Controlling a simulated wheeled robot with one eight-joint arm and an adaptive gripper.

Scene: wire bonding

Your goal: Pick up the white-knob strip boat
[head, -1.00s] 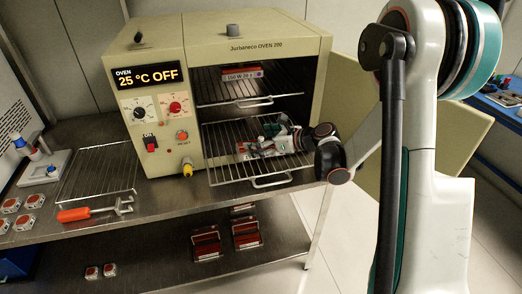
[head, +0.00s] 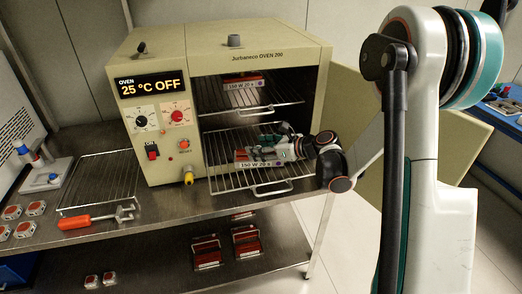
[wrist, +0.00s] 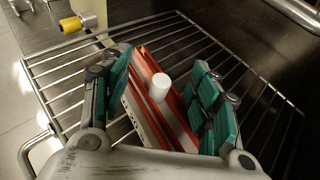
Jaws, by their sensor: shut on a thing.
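The white-knob strip boat is a red-brown tray with raised side walls and an upright white knob (wrist: 159,87). In the wrist view its red wall (wrist: 150,62) lies between the teal finger pads. My gripper (wrist: 170,95) is shut on the boat, with a pad along each side. In the head view my gripper (head: 283,146) is inside the open oven, above the lower rack (head: 222,182). The boat's front label (head: 257,162) shows under the fingers there; the knob is hidden. I cannot tell whether the boat touches the rack.
The oven (head: 160,55) reads 25 °C OFF. Another labelled boat (head: 243,80) sits on its upper rack (head: 225,108), above my gripper. The oven's side wall and open door flank my arm. A red-handled fork tool (head: 78,222) lies on the bench. More boats (head: 206,252) stand on the lower shelf.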

